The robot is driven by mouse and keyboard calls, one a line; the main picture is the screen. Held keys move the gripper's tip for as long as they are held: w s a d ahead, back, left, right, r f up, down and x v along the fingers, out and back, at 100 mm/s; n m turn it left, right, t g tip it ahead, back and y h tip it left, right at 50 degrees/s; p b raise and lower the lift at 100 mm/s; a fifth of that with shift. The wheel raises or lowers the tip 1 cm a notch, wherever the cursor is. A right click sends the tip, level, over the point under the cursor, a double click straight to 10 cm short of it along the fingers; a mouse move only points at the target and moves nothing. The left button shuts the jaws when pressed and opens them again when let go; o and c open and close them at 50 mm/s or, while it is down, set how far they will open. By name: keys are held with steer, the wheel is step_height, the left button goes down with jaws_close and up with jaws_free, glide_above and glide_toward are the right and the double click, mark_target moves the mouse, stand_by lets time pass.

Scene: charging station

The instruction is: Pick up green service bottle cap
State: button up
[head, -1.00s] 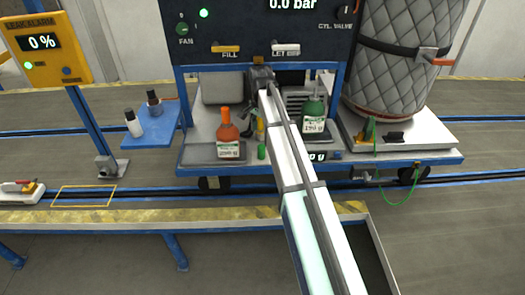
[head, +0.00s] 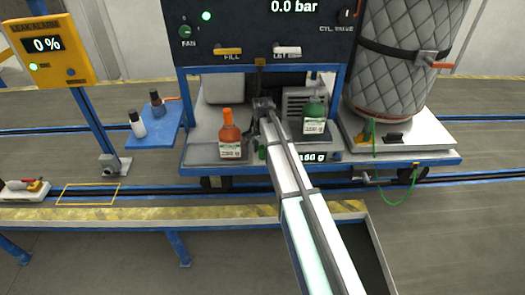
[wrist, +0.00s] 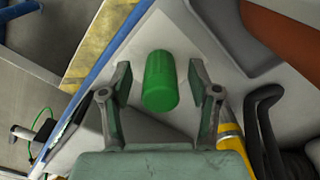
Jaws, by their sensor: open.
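The green service bottle cap (wrist: 160,88), a ribbed green cylinder, is on the pale cart surface in the wrist view. It lies between the two fingers of my gripper (wrist: 160,68), with a visible gap on each side. My gripper is open and empty. In the head view, only a sliver of the cap (head: 262,153) shows beside my arm, which hides most of it and my fingers. The green bottle (head: 314,118) with a white label stands to the right of my arm.
An orange bottle (head: 229,135) stands close left of the cap. A yellow object (wrist: 231,137) and black tubing (wrist: 262,110) are close to the right finger in the wrist view. The quilted cylinder (head: 390,65) stands at the right.

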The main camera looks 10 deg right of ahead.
mark_target(263, 147)
steer(key=shift+f, duration=0.45)
steer(key=shift+c, duration=0.4)
steer(key=c, duration=0.9)
steer(key=shift+r, duration=0.1)
step_height(263, 147, up, 20)
steer(key=b, duration=0.4)
